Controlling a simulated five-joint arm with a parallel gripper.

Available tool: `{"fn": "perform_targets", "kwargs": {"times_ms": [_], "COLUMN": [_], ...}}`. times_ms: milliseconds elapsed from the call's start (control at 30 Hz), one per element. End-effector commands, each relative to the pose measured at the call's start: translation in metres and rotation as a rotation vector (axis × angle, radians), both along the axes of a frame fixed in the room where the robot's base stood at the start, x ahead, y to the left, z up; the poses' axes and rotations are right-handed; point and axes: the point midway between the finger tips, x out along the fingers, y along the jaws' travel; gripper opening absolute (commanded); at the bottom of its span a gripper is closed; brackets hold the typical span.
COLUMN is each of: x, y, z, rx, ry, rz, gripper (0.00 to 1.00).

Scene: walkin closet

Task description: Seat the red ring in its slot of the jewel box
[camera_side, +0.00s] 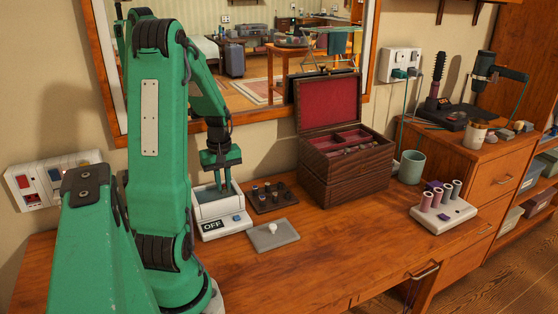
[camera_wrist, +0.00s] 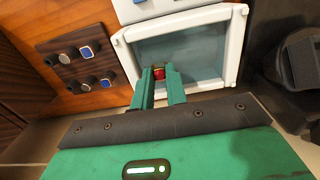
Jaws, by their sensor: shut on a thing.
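My gripper (camera_side: 225,188) reaches down into a white tank (camera_side: 205,213) whose front reads OFF. In the wrist view its green fingers (camera_wrist: 161,78) are shut on the small red ring (camera_wrist: 158,72), over the bluish inside of the tank (camera_wrist: 236,60). In the side view the ring is hidden by the tank wall and fingers. The dark wooden jewel box (camera_side: 345,180) stands to the right with its lid (camera_side: 328,105) up and a red lining. Small things lie in its upper tray; its slots are too small to make out.
A dark holder (camera_side: 285,204) with several rings sits between tank and box; it also shows in the wrist view (camera_wrist: 68,60). A grey plate with a white knob (camera_side: 273,236) lies in front.

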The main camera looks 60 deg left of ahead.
Motion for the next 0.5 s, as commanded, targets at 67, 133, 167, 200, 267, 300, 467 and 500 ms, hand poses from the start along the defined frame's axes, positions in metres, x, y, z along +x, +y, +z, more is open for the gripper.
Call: {"fn": "perform_targets", "kwargs": {"times_ms": [67,133,167,200,267,300,467,500], "x": [0.000,0.000,0.000,0.000,0.000,0.000,0.000,0.000], "y": [0.000,0.000,0.000,0.000,0.000,0.000,0.000,0.000], "z": [0.002,0.003,0.004,0.005,0.006,0.007,0.011,0.011], "rx": [0.000,0.000,0.000,0.000,0.000,0.000,0.001,0.001], "ry": [0.000,0.000,0.000,0.000,0.000,0.000,-0.001,-0.001], "rz": [0.000,0.000,0.000,0.000,0.000,0.000,0.000,0.000], "gripper": [0.00,0.00,0.00,0.00,0.00,0.00,0.00,0.00]}}
